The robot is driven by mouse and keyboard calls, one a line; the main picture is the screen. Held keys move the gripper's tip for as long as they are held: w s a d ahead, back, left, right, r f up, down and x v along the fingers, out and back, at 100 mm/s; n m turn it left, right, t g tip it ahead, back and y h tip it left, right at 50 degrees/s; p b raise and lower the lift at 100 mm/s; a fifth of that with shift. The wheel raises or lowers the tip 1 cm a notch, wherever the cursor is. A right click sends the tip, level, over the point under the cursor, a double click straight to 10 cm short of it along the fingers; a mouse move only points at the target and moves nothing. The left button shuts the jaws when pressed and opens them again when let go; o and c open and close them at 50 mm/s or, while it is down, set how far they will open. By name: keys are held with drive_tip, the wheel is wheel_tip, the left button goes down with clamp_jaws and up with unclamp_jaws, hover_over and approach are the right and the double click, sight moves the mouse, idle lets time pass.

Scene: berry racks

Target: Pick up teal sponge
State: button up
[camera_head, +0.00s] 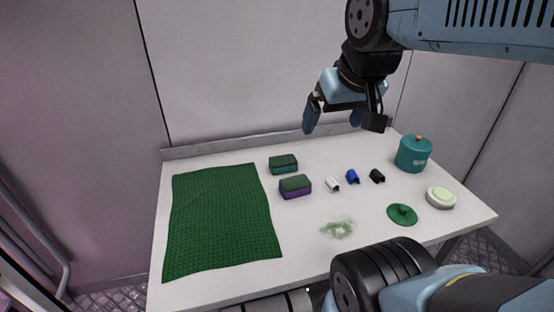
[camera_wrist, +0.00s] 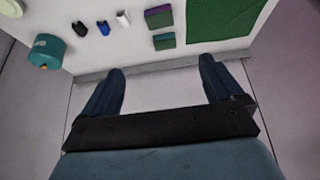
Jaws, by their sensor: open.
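The teal sponge (camera_head: 283,165) with a dark green top lies on the white table, right of the green mat's upper corner. It also shows in the wrist view (camera_wrist: 166,41), beyond my gripper's fingertips. A purple sponge (camera_head: 295,187) with a dark green top lies just in front of it; it shows in the wrist view too (camera_wrist: 158,17). My gripper (camera_head: 337,119) is open and empty, above the back edge of the table and up and right of the teal sponge. Its two fingers (camera_wrist: 161,72) stand wide apart in the wrist view.
The green mat (camera_head: 220,222) covers the table's left. White (camera_head: 332,184), blue (camera_head: 352,177) and black (camera_head: 377,176) small items lie right of the sponges. A teal pot (camera_head: 413,155), green lid (camera_head: 402,214) and pale round dish (camera_head: 440,197) stand at right. A greenish smear (camera_head: 338,229) lies in front.

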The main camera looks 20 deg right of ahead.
drive_tip(key=w+f+n+g+h, duration=0.15)
drive_tip(key=w+n, duration=0.35)
drive_tip(key=w, duration=0.5)
drive_tip(key=n+g+h, duration=0.3)
drive_tip(key=n+g, duration=0.1)
drive_tip(key=n, duration=0.9)
hover_over(286, 159)
drive_tip(key=a, duration=0.5)
wheel_tip(286, 159, down, 18)
drive_tip(key=x, duration=0.8)
drive_tip(key=shift+w+d+r, duration=0.1)
drive_tip(key=shift+w+d, duration=0.05)
drive_tip(key=shift+w, duration=0.05)
drive_tip(key=shift+s+x, duration=0.2)
drive_tip(key=shift+x, duration=2.45)
drive_tip(key=shift+c, duration=0.3)
